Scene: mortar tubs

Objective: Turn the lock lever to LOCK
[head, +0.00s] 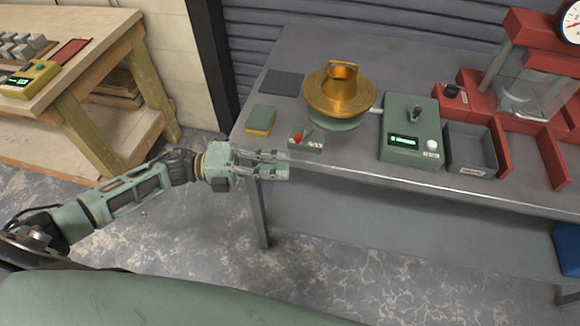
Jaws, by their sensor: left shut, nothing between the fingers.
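A small green box (305,140) with a red lever (299,137) sits near the front left of the grey bench, in front of a brass bowl-like piece (339,92) on a round green base. The box's lettering is too small to read, so I cannot tell which way the lever is set. My left gripper (288,164) is shut and empty at the bench's front left edge. It is just nearer and slightly left of the box, apart from the lever in the picture. My right gripper is not in view.
On the grey bench (340,165) stand a green control box (411,151) with a lit display, a dark tray (470,148) and a red press frame (555,148). A green-yellow sponge (261,120) lies left of the lever box. A wooden table (90,60) stands at left.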

